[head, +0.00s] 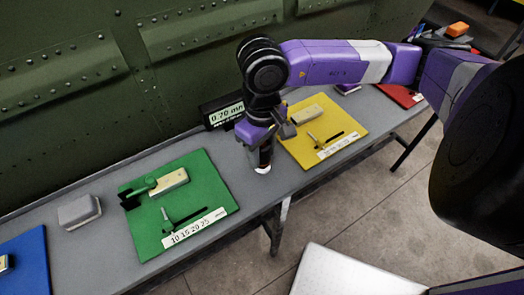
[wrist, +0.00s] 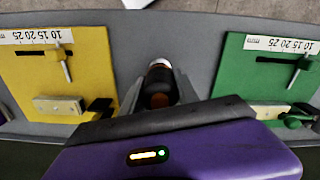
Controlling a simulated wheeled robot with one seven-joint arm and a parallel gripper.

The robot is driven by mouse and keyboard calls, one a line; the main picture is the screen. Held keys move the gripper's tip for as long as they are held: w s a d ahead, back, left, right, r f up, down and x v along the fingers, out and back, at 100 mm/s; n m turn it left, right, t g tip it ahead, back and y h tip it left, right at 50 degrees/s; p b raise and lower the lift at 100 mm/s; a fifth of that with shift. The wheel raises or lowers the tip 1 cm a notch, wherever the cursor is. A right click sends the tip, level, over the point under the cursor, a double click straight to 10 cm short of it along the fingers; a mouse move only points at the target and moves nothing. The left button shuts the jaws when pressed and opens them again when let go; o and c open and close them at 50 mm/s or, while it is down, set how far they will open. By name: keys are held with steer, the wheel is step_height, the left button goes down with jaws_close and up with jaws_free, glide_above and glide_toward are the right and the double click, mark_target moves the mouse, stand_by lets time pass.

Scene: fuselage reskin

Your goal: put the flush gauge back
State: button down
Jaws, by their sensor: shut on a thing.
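A small dark cylinder with a copper-coloured band and a white end, apparently the flush gauge (wrist: 160,72), stands between my jaws. In the head view its white end (head: 262,168) shows just below my gripper (head: 263,148). My gripper also shows in the wrist view (wrist: 158,96), shut on the cylinder from both sides. It is over the grey bench, in the gap between the green mat (head: 205,165) and the yellow mat (head: 350,127). I cannot tell whether the white end touches the bench. Much of the cylinder is hidden by the jaws in the head view.
A black display reading 0.20 mm (head: 226,115) stands behind my gripper. Each mat carries a pale block, a slot with a slider and a number strip. A grey box (head: 79,211) and a blue mat (head: 30,262) lie left. The riveted green panel (head: 60,75) rises behind.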

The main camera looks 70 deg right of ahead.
steer(key=c, duration=0.9)
jaws_free()
